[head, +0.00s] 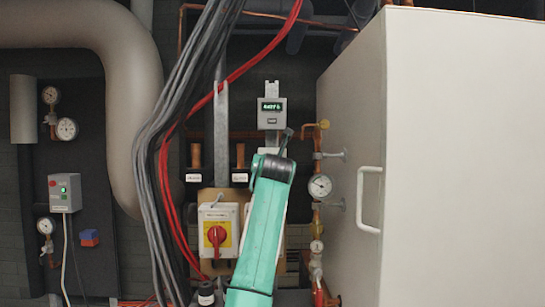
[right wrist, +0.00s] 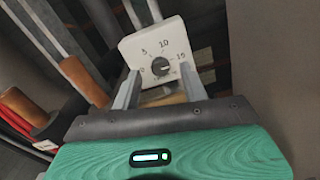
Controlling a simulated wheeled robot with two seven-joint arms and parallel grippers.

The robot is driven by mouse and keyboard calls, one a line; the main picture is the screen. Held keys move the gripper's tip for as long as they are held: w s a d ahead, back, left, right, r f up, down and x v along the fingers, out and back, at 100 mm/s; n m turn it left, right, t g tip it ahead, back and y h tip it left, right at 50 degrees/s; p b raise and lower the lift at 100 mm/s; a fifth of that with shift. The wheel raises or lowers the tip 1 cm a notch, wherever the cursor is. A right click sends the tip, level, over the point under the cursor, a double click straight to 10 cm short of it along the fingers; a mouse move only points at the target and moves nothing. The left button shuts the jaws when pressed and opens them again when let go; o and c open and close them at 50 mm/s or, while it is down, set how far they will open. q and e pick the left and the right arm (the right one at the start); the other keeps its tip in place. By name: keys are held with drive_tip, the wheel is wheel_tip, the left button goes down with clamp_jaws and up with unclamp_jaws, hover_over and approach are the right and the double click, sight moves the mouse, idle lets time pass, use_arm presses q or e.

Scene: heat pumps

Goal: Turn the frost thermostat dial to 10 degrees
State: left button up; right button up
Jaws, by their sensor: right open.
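The frost thermostat is a white plate (right wrist: 150,45) in the right wrist view, with 0, 5, 10 and 15 printed around a small dark dial (right wrist: 160,66). A small light mark shows on the dial, but I cannot tell for certain which number it points to. My right gripper (right wrist: 160,74) is open, with one finger on each side of the dial and apart from it. In the head view my green right arm (head: 262,230) reaches up and hides most of the thermostat and the fingers. My left gripper is not in view.
A grey meter with a green display (head: 271,108) hangs above my arm. A red rotary switch (head: 216,235) is left of the arm. A pressure gauge (head: 320,186) on copper pipe and a white cabinet (head: 460,150) stand to the right. Cables (head: 165,150) hang at left.

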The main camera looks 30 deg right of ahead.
drive_tip(key=shift+w+d+f, duration=0.1)
drive_tip(key=shift+w+d, duration=0.2)
drive_tip(key=shift+w, duration=0.2)
clamp_jaws()
use_arm(q)
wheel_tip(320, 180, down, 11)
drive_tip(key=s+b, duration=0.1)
drive_tip(key=b, duration=1)
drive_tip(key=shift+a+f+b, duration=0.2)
drive_tip(key=shift+b, duration=0.15)
use_arm(e)
drive_tip(key=shift+s+n, duration=0.1)
drive_tip(key=shift+n, duration=5.8)
drive_tip(key=shift+r, duration=0.2)
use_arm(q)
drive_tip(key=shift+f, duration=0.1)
use_arm(e)
unclamp_jaws()
drive_tip(key=shift+f, duration=0.1)
